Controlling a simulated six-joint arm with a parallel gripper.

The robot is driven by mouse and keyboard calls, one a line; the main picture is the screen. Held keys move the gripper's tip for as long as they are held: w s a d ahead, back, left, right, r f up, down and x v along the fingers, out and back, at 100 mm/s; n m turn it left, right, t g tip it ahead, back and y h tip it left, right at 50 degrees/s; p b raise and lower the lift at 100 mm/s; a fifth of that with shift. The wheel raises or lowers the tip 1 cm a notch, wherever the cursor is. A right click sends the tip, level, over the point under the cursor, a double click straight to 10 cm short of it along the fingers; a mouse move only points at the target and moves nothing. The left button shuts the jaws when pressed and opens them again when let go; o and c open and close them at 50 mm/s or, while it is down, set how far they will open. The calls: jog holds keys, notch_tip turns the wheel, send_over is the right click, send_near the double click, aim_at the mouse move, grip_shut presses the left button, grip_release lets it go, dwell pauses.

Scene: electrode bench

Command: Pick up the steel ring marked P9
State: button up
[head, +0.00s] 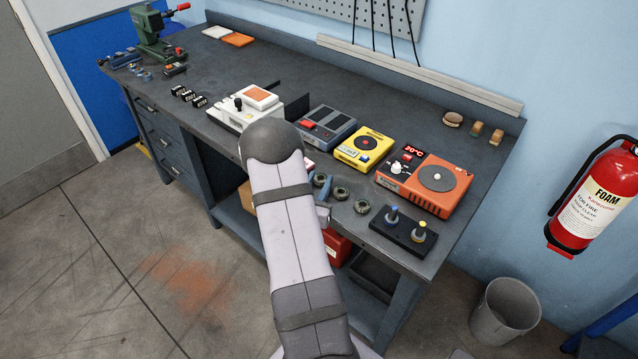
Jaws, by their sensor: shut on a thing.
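Two dark steel-like rings, one nearer my arm (341,194) and one further right (362,206), lie on the bench top near its front edge. A blue-grey round piece (321,180) shows right beside my arm; I cannot tell whether it is another ring. No P9 mark is readable on any of them. My arm rises from the bottom of the head view and crosses the bench's front edge.
Behind the rings stand a grey device (327,127), a yellow device (364,148) and an orange hotplate (425,183). A dark block with two knobbed posts (403,232) is at front right. A white device (245,108) stands left of my arm. The bench's back middle is clear.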

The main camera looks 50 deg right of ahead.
notch_tip(320, 180, up, 10)
jog(key=shift+f+b, duration=0.25)
jog(key=shift+b, duration=0.05)
dwell(0.3)
